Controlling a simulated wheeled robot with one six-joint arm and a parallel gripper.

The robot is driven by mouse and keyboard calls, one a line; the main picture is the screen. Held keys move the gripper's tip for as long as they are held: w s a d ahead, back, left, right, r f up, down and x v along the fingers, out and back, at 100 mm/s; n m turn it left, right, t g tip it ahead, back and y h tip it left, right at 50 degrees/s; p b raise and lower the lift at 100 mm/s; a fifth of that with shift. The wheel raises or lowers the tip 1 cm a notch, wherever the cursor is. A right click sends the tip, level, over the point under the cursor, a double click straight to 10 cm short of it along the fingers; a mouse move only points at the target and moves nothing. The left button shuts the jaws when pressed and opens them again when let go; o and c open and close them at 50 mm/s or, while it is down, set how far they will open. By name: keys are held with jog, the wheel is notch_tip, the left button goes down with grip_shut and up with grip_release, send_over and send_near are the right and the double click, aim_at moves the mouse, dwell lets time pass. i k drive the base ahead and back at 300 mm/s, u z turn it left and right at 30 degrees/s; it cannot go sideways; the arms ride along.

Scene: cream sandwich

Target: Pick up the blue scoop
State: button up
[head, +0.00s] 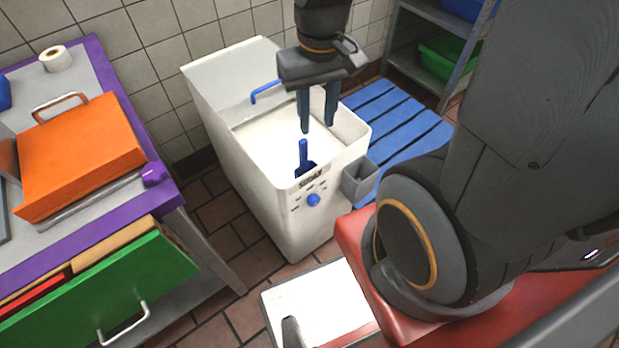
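The blue scoop (304,160) stands in the white bin (222,95), near the bin's front wall. Its handle points up and its lower part rests at the white contents. My gripper (318,128) hangs over the bin, pointing down, with its two dark fingers apart and nothing visible between them. The fingertips are a little above the scoop's handle in the picture. The left finger is nearly in line with the handle. I cannot tell the exact height gap.
A small grey box (359,180) hangs on the bin's right side. At left is a purple-edged table (110,75) with an orange lidded box (80,150) and an open green drawer (110,295). A shelf (440,50) stands at back right.

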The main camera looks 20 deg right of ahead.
aim_at(304, 165)
jog(key=k, duration=0.9)
jog(key=u, duration=1.45)
jog(key=i, duration=0.95)
jog(key=z, duration=1.6)
